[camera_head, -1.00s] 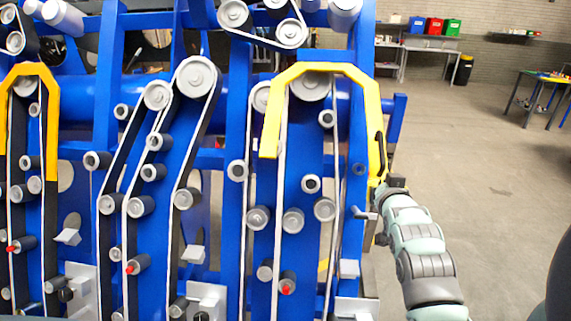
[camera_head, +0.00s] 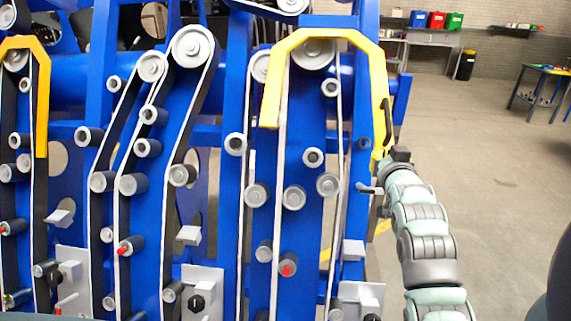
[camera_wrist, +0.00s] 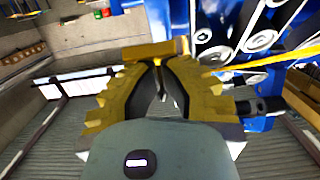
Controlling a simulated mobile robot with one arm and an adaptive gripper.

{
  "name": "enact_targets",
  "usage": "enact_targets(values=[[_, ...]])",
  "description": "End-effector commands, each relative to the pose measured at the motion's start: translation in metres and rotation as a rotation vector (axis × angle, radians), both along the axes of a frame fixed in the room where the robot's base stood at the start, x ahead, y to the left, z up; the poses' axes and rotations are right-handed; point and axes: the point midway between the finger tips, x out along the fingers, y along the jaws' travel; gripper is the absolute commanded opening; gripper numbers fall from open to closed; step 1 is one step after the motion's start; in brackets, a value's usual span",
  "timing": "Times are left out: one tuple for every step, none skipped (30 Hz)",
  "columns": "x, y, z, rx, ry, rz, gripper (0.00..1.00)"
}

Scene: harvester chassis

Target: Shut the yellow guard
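The yellow guard (camera_head: 325,39) is an angular hoop arching over a large grey pulley and white-edged belts on the blue frame. Its left leg hangs in front of the belts. Its right leg, with a dark handle (camera_head: 388,116), runs down the frame's right side. My gripper (camera_head: 384,163) is at the lower end of that right leg. In the wrist view, the fingertips of my gripper (camera_wrist: 163,66) are close together against a yellow block that looks like the guard (camera_wrist: 150,50). The exact contact is hidden between the fingers.
A second yellow guard (camera_head: 41,90) stands on the far left. Rollers and a small lever (camera_head: 369,189) sit close to my gripper. The floor to the right (camera_head: 480,180) is clear up to a workbench (camera_head: 540,90). Red, green and blue bins stand on a back table.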

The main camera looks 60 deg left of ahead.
Motion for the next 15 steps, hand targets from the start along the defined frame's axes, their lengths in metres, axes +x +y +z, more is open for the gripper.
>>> enact_targets(values=[[0.002,0.000,-0.012,0.009,-0.007,-0.003,0.00],[0.003,0.001,-0.014,0.014,-0.011,-0.003,0.00],[0.004,0.002,-0.017,0.021,-0.017,-0.003,0.00],[0.005,0.003,-0.020,0.025,-0.022,-0.003,0.00],[0.005,0.004,-0.022,0.029,-0.026,-0.004,0.00],[0.007,0.005,-0.025,0.035,-0.031,-0.004,0.00],[0.008,0.006,-0.027,0.039,-0.035,-0.004,0.00],[0.009,0.007,-0.029,0.043,-0.039,-0.005,0.00],[0.011,0.009,-0.033,0.046,-0.043,-0.005,0.00],[0.012,0.010,-0.036,0.049,-0.045,-0.005,0.00],[0.013,0.012,-0.039,0.052,-0.047,-0.005,0.00],[0.015,0.014,-0.044,0.053,-0.049,-0.005,0.00],[0.016,0.016,-0.048,0.054,-0.049,-0.005,0.00],[0.018,0.018,-0.052,0.054,-0.049,-0.004,0.00],[0.020,0.020,-0.057,0.055,-0.050,-0.004,0.00]])
